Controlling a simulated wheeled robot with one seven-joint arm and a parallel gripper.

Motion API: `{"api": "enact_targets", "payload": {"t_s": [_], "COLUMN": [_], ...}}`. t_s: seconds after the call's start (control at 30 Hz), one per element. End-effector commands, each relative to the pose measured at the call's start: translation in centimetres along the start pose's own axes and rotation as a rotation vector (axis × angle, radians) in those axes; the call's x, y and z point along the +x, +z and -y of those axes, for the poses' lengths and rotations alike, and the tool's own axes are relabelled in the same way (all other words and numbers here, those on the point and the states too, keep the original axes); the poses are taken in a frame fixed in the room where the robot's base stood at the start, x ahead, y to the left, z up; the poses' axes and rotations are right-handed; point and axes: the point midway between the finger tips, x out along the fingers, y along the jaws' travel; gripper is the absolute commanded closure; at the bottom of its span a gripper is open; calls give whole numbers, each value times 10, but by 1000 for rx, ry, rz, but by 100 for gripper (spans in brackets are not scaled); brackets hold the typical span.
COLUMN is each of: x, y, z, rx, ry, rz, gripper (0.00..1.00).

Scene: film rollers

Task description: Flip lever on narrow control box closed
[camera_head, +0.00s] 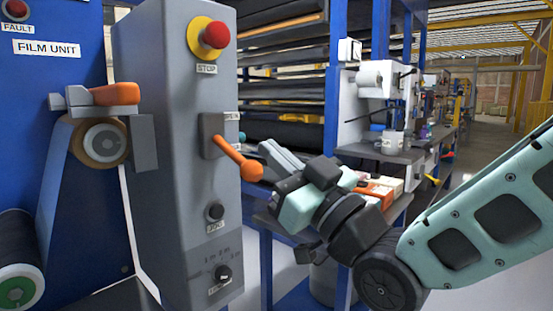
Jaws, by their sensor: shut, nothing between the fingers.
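The narrow control box (170,140) is a tall grey panel left of centre. Its lever (236,160) has an orange handle on a grey mount and slants down to the right, with the knob end (251,171) lowest. A label sits beside the mount, too small to read. My gripper (268,152) comes in from the right, its grey fingers pointing up and left. The fingers look closed together and hold nothing. The fingertips are close to the right of the lever's knob; I cannot tell whether they touch it.
The blue film unit (60,90) with rollers stands left. A workbench (385,150) and shelving lie behind my arm. An open aisle (490,160) runs at far right.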

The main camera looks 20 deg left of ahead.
Motion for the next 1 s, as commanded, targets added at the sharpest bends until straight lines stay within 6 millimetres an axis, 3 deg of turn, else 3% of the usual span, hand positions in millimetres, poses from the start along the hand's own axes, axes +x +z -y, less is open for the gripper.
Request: {"api": "enact_targets", "payload": {"t_s": [0.6,1.0], "x": [-91,-99], "y": [-3,-4], "z": [-1,-1], "rx": [0,0], "ry": [0,0], "rz": [2,0], "gripper": [100,100]}}
